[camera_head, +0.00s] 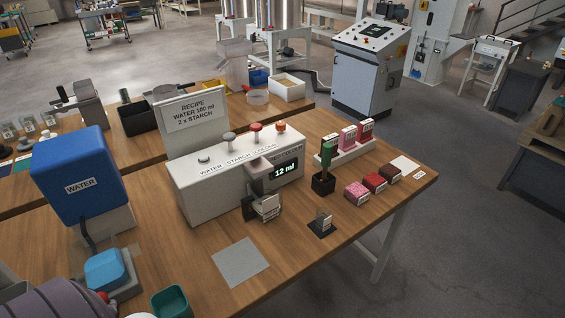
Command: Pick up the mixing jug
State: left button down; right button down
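A small greyish vessel with a pale label (267,207) stands on the table in front of the dispenser (216,188), below its spout. A dark part shows at its left side. It looks like the mixing jug, but it is too small to be sure.
A blue water tank (73,176) stands left of the dispenser. A grey mat (241,262) lies in front. A black holder (323,184), a small black stand (321,228) and pink and red boxes (357,193) stand to the right. A green cup (171,301) is at the bottom.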

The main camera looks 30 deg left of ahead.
aim_at(260, 202)
jog(key=u, duration=1.15)
jog(key=l+u, duration=0.5)
jog(key=i+l, duration=0.05)
jog(key=l, duration=0.1)
